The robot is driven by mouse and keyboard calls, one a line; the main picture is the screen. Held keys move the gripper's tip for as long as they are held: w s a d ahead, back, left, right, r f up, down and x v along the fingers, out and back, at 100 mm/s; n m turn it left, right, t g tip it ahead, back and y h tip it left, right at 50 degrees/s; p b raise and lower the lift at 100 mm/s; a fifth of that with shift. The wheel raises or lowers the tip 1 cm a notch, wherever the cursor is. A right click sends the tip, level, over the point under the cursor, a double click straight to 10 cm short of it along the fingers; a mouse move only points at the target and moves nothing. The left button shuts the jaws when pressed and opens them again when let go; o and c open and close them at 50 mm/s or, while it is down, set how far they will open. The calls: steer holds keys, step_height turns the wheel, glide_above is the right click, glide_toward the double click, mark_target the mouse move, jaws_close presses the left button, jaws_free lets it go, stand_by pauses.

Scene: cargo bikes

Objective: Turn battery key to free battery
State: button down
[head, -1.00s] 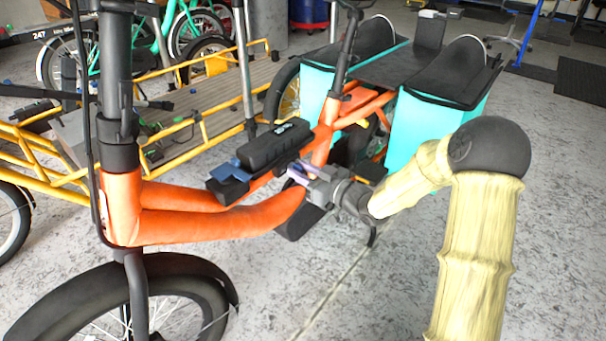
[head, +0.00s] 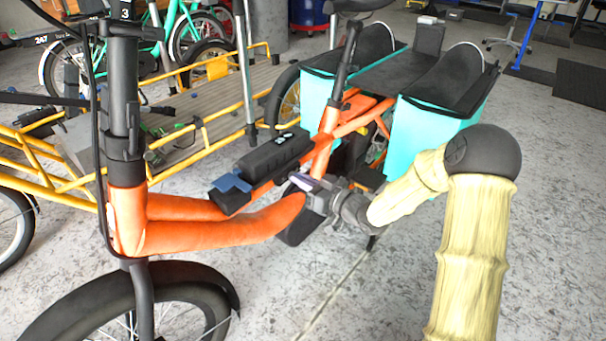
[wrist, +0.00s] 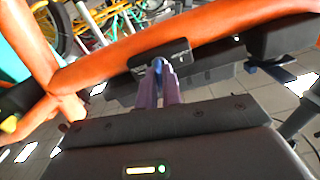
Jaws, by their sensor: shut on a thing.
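The black battery (head: 275,153) sits on the orange down tube of the cargo bike (head: 215,222), seen in the head view. A blue piece (head: 232,183) is at its front end. In the wrist view, my gripper (wrist: 160,88) has its two purple fingers close together on a small blue key (wrist: 158,66). The key is at a black lock housing (wrist: 172,54) beside the orange tube. In the head view, my gripper (head: 303,183) reaches to the frame just below the battery. The key is hidden there, and its exact angle is hard to tell.
Turquoise panniers (head: 440,125) flank the bike's rear rack on the right. A yellow-railed cargo bike (head: 205,130) stands close behind on the left. The front wheel (head: 150,305) is at lower left. Grey floor (head: 400,290) is free in front of the bike.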

steer(key=shift+d+f+m+p, duration=0.1)
steer(key=shift+f+m+p, duration=0.05)
steer(key=shift+m+p, duration=4.1)
steer(key=shift+f+m+p, duration=0.1)
steer(key=shift+m+p, duration=3.85)
steer(key=shift+p, duration=0.6)
steer(key=c, duration=1.6)
jaws_free()
steer(key=shift+o, duration=0.2)
steer(key=shift+d, duration=0.1)
steer(key=p+v, duration=0.3)
steer(key=v, duration=1.4)
